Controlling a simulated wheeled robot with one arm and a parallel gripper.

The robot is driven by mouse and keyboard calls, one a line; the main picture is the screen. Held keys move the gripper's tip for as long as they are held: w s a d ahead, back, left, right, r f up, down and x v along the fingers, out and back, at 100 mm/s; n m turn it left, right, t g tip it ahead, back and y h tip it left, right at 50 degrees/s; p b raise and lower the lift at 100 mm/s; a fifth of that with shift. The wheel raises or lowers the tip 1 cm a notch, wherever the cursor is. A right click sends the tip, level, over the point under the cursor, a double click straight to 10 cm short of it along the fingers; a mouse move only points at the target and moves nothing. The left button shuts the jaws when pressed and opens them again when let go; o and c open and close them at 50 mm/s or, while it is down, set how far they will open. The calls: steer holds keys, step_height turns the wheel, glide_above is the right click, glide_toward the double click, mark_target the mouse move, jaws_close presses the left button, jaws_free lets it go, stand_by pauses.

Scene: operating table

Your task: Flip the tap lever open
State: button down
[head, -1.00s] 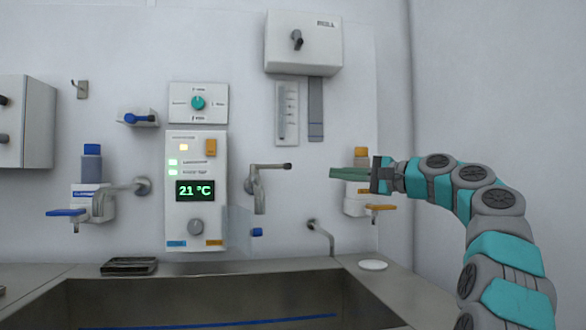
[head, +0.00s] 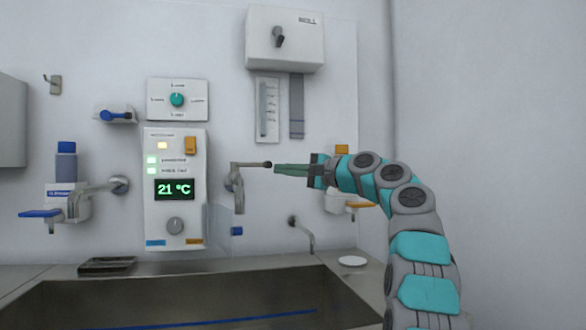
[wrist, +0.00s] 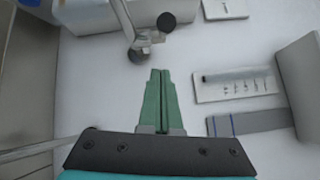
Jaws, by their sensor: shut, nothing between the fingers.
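My gripper (head: 276,168) has green fingers pressed together, empty, pointing left just right of the dark tip. In the head view they look almost in contact. In the wrist view a gap shows between my gripper (wrist: 158,73) and the tap (wrist: 140,44); the lever's round dark end (wrist: 166,22) lies beyond the fingertips. I cannot tell the depth between them exactly.
A control panel (head: 175,218) reading 21 °C is left of the tap. A gauge plate (head: 267,110) and a roll box (head: 284,40) are above. A small spout (head: 305,230) is below right, over the steel sink (head: 210,268). A dispenser with an orange lever (head: 358,205) sits behind my wrist.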

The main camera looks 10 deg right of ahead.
steer(key=shift+s+a+r+b, duration=0.2)
steer(key=shift+s+a, duration=0.25)
steer(key=shift+a, duration=0.3)
steer(key=shift+s+a+r+b, duration=0.1)
steer(key=shift+s+a+b, duration=0.3)
steer(key=shift+a, duration=0.35)
steer(key=shift+s+a+h, duration=0.3)
